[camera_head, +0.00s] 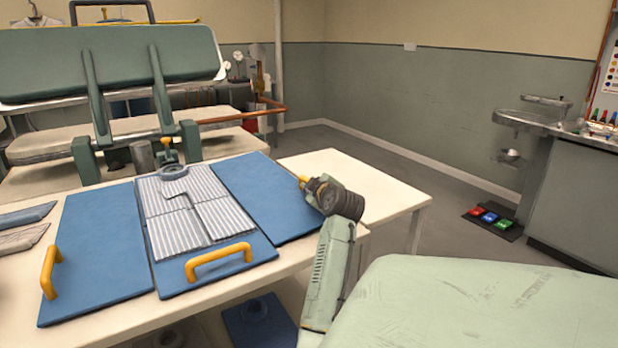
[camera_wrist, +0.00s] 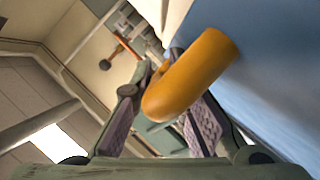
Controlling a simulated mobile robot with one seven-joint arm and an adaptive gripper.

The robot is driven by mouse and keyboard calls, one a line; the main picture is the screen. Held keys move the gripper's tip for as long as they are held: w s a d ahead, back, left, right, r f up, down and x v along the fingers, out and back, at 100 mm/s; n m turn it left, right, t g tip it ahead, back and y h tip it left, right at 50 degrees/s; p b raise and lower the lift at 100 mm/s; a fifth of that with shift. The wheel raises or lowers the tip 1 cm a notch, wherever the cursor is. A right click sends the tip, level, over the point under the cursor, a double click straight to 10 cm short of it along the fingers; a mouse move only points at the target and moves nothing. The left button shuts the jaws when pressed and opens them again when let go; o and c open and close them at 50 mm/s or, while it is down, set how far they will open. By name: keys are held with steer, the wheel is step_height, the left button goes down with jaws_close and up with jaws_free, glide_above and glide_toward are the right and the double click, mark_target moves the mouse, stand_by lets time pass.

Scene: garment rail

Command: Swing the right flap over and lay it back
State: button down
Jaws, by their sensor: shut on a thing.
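The right flap (camera_head: 265,199) is a blue panel at the right of the folding board. It looks flat or nearly flat, beside the striped garment. My gripper (camera_head: 304,183) is at its right edge, shut on the flap's yellow handle, mostly hidden by my wrist in the head view. In the wrist view the yellow handle (camera_wrist: 188,78) lies between my two padded fingers, with the blue flap (camera_wrist: 275,75) to the right. The folded striped garment (camera_head: 185,213) lies on the middle panel, with a grey-blue ring at its top.
The left flap (camera_head: 95,250) lies flat with a yellow handle. The front panel (camera_head: 215,268) has another handle. The white table (camera_head: 375,190) is clear at the right. A green press (camera_head: 110,65) stands behind; a pale green surface (camera_head: 480,305) fills the lower right.

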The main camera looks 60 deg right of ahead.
steer(key=shift+f, duration=0.65)
steer(key=shift+m, duration=0.3)
steer(key=c, duration=1.7)
jaws_free()
steer(key=shift+o, duration=0.7)
steer(key=v, duration=1.2)
steer(key=shift+r, duration=0.2)
steer(key=shift+w, duration=0.1)
